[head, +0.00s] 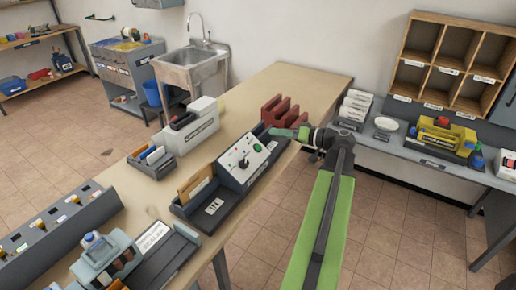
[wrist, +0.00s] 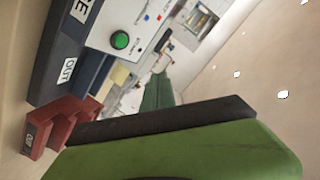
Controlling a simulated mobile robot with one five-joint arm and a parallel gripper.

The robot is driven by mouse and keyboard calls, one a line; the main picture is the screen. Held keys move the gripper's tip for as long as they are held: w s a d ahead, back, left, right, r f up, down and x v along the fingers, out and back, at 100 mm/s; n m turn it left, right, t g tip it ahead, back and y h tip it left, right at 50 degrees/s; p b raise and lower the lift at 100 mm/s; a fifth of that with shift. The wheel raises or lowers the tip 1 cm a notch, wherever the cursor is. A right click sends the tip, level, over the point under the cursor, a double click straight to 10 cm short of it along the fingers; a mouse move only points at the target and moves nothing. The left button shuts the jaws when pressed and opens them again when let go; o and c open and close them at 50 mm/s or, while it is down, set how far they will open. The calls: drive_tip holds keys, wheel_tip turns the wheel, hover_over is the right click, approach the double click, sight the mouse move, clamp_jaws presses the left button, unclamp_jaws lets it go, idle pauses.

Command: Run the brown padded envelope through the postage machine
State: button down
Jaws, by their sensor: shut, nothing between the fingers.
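The postage machine (head: 243,160) stands on the wooden table, with a grey sloped panel, a dial and a green button. Its IN tray (head: 213,207) is at the near left, holding an upright brown envelope-like piece (head: 195,182); I cannot tell whether it is padded. Its OUT end (head: 279,144) is at the far right. My gripper (head: 290,133) is shut and empty, over or beside the OUT end; contact is unclear. The wrist view shows the OUT label (wrist: 67,70) and the green button (wrist: 120,40), with my green and black finger large in front.
A red slotted rack (head: 280,110) stands just beyond the OUT end; it also shows in the wrist view (wrist: 55,120). A white-topped box (head: 190,125) and a small file tray (head: 152,160) stand behind the machine. Floor is clear right.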

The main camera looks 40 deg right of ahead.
sight(258, 148)
drive_tip(key=w+f+b, duration=0.1)
drive_tip(key=f+b, duration=0.1)
drive_tip(key=w+f+b, duration=0.1)
drive_tip(key=f+b, duration=0.1)
drive_tip(key=w+a+f+b, duration=0.1)
drive_tip(key=f+b, duration=0.1)
drive_tip(key=shift+w+f, duration=0.2)
drive_tip(key=shift+w, duration=0.2)
drive_tip(key=shift+w+f+b, duration=0.45)
drive_tip(key=shift+b, duration=0.1)
drive_tip(key=shift+a, duration=0.1)
idle(1.0)
drive_tip(key=shift+w+f, duration=0.25)
drive_tip(key=shift+f, duration=0.05)
